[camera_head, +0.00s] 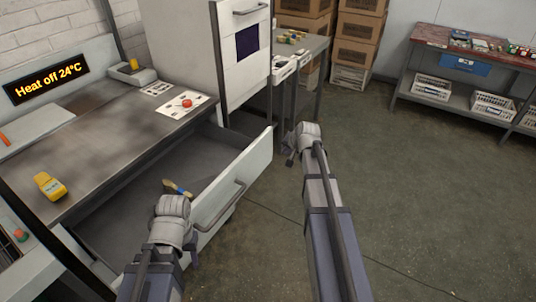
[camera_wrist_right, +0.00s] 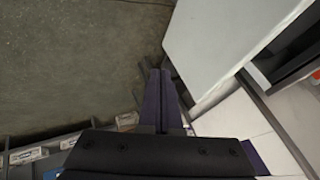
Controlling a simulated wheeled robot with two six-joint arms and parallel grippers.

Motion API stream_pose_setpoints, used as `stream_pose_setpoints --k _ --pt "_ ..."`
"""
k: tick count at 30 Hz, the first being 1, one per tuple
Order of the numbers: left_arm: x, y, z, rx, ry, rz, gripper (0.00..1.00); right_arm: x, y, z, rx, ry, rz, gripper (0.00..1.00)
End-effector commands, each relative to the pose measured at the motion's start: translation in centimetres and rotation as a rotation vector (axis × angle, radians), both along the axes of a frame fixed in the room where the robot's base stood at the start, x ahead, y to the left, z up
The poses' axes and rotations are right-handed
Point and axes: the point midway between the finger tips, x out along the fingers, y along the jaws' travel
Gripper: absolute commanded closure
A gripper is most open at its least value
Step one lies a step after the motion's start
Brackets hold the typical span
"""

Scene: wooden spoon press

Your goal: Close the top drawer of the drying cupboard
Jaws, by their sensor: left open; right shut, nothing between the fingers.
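The drawer (camera_head: 236,180) under the grey worktop is pulled well out, with its white front and grey bar handle (camera_head: 218,207) facing right. A brush with a blue and yellow handle (camera_head: 177,188) lies inside. My left gripper (camera_head: 193,254) is at the drawer's near end, in front of the front panel; its fingers are mostly hidden by the wrist. My right gripper (camera_head: 290,157) is beyond the drawer's far end, to its right, apart from the handle. In the right wrist view its fingers (camera_wrist_right: 160,92) are together and empty, beside a large white panel (camera_wrist_right: 225,40).
A tall white cabinet (camera_head: 183,40) stands behind the drawer. The worktop (camera_head: 100,130) carries a yellow device (camera_head: 49,186) and a red button on a card (camera_head: 187,103). A sign (camera_head: 46,80) reads "Heat off 24°C". The floor (camera_head: 430,180) to the right is clear.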

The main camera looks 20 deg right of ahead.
Motion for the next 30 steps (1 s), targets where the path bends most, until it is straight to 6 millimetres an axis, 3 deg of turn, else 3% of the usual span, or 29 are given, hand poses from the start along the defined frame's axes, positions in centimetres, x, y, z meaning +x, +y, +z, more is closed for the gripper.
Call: stream_pose_setpoints --k 5,23,30 --pt "0.0 0.0 -0.9 0.0 0.0 0.0 0.49 0.5 0.1 -0.9 0.0 0.001 0.002 1.0" --pt "0.0 0.0 -8.8 0.0 0.0 -0.001 0.49 6.3 0.0 -8.8 -0.001 0.003 0.004 1.0" --pt "0.0 0.0 -8.0 0.0 0.0 -0.001 0.49 8.6 2.0 -8.0 0.0 0.003 0.005 1.0"
